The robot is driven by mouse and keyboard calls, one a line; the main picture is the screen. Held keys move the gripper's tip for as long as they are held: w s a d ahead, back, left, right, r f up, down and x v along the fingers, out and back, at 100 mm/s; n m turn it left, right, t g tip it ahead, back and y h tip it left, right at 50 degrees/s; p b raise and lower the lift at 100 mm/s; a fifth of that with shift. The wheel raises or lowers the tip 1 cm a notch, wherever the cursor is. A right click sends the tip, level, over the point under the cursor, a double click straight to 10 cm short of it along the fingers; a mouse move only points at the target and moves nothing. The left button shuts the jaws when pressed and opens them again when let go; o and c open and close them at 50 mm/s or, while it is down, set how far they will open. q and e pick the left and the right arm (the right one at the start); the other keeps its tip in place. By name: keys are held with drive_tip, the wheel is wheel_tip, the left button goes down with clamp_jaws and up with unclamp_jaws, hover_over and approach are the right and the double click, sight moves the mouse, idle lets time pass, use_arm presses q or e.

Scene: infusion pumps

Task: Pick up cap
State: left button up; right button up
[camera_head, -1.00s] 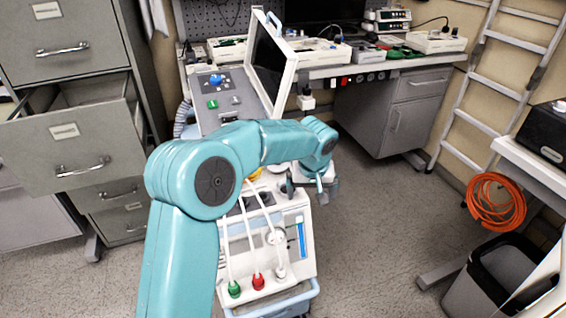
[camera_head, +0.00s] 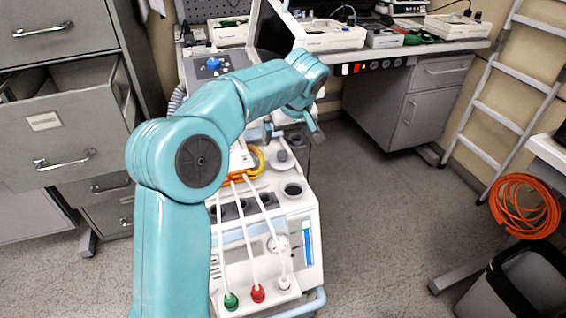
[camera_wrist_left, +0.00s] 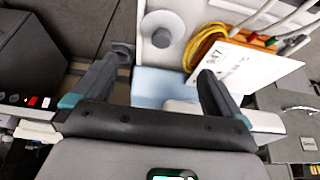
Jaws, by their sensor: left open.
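A round grey cap-like piece (camera_head: 282,157) sits on a white base on top of the white medical unit (camera_head: 262,222). It also shows upright near the top of the left wrist view (camera_wrist_left: 162,30). I cannot be sure that it is the cap. My left gripper (camera_head: 292,130) is open, above and behind this piece in the head view. In the left wrist view, its two fingers (camera_wrist_left: 163,65) stand wide apart with nothing between them, and the piece lies beyond the fingertips. My right gripper is not in view.
A yellow coiled tube (camera_head: 256,160) and a white card (camera_wrist_left: 240,65) lie beside the piece. White tubes run to green and red connectors (camera_head: 258,293). An open-lidded screen stands behind. A filing cabinet (camera_head: 60,120) has an open drawer at left.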

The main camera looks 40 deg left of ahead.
sight(283, 154)
use_arm(q)
drive_tip(key=x, duration=0.5)
drive_tip(key=shift+b, duration=0.35)
drive_tip(key=b+x, duration=0.1)
drive_tip(key=x, duration=0.4)
drive_tip(key=shift+s+d+f, duration=0.1)
drive_tip(key=shift+s+f, duration=0.05)
drive_tip(key=shift+f, duration=0.15)
drive_tip(key=shift+r, duration=0.1)
drive_tip(key=shift+c, duration=0.9)
drive_tip(key=c, duration=1.1)
drive_tip(key=shift+o, duration=0.2)
drive_tip(key=shift+s+d+r, duration=0.15)
drive_tip(key=shift+d+r, duration=0.3)
drive_tip(key=s+d+r, duration=0.6)
drive_tip(key=d+r, duration=0.1)
drive_tip(key=d, duration=0.4)
drive_tip(key=shift+d, duration=0.35)
